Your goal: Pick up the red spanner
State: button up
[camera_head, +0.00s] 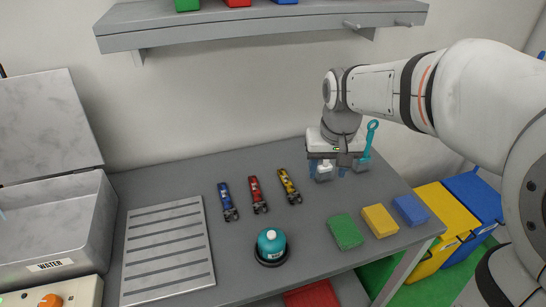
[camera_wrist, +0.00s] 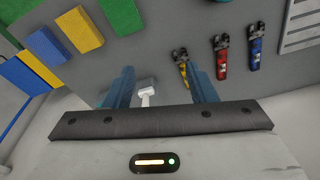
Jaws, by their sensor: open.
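The red spanner (camera_head: 258,195) lies on the grey worktop between the blue spanner (camera_head: 228,202) and the yellow spanner (camera_head: 289,187). In the wrist view the red spanner (camera_wrist: 220,57) lies beyond and to the right of my fingers, with the yellow spanner (camera_wrist: 182,65) nearer and the blue spanner (camera_wrist: 256,42) further right. My gripper (camera_head: 336,172) is open and points down above the back right of the worktop, to the right of all three spanners. In the wrist view my gripper (camera_wrist: 161,75) has no spanner between its blue fingers.
A white-headed tool (camera_wrist: 147,92) shows between my fingers in the wrist view. A teal-handled tool (camera_head: 370,138) stands beside my gripper. Green (camera_head: 345,231), yellow (camera_head: 380,220) and blue (camera_head: 410,210) blocks lie front right. A teal round container (camera_head: 271,243) stands front centre, right of a slotted grey board (camera_head: 167,252).

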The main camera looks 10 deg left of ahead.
jog(key=w+a+f+n+g+b, duration=0.1)
jog(key=w+a+f, duration=0.6)
jog(key=w+a, duration=0.25)
jog(key=n+b, duration=0.1)
send_near(256, 190)
jog(key=shift+w+d+f+g, duration=0.25)
jog(key=shift+w+d+g, duration=0.15)
jog(key=shift+w, duration=0.25)
jog(key=shift+a+f, duration=0.2)
jog(key=shift+f, duration=0.1)
jog(key=f, duration=0.2)
jog(key=f+p, duration=0.1)
jog(key=f, duration=0.4)
jog(key=shift+s+a+f, duration=0.2)
jog(key=shift+s+a, duration=0.15)
jog(key=shift+c, duration=0.4)
grip_shut()
